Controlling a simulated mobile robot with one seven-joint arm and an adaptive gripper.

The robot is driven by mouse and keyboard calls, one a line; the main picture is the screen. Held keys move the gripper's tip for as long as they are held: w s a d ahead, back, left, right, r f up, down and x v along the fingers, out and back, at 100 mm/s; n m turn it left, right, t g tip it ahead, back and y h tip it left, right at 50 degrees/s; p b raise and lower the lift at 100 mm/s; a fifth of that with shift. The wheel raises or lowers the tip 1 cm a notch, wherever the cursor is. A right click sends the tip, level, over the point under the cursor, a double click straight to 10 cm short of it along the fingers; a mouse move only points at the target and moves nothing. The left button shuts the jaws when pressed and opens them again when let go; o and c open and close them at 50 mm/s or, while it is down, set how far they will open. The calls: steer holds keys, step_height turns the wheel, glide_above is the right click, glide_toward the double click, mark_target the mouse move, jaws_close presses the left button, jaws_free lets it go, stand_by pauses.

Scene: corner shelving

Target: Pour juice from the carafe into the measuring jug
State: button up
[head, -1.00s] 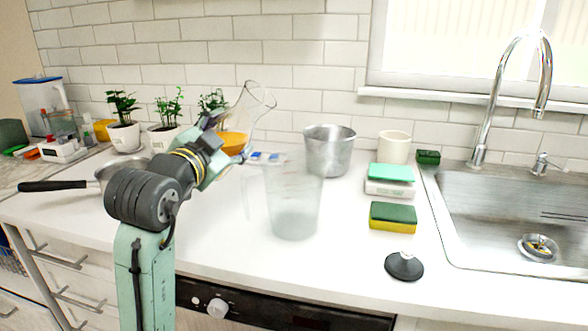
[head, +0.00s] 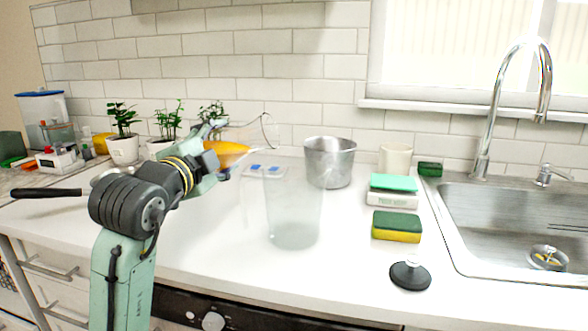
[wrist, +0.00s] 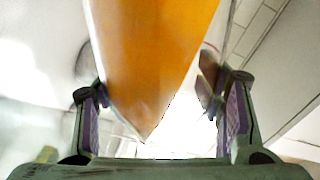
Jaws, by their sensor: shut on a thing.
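The clear glass carafe (head: 258,133) holds orange juice (head: 226,154) and is tipped far over, its flared mouth pointing right. My gripper (head: 213,143) is shut around its body; in the wrist view my fingers (wrist: 160,108) stand on both sides of the glass, with the orange juice between them. The clear measuring jug (head: 292,212) stands upright on the counter, its handle on the left. The carafe's mouth is above and slightly left of the jug in the picture. No juice stream shows, and the jug looks empty.
A metal pot (head: 330,165) stands behind the jug. Potted plants (head: 123,140) and a pan (head: 50,193) are left.

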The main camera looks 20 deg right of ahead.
steer(key=shift+r+m, duration=0.3)
steer(key=shift+r, duration=0.1)
steer(key=shift+s+d+r+m, duration=0.5)
steer(key=shift+d+r+m, duration=0.15)
steer(key=shift+r+m, duration=0.25)
stand_by(4.4)
steer(key=shift+f, duration=0.15)
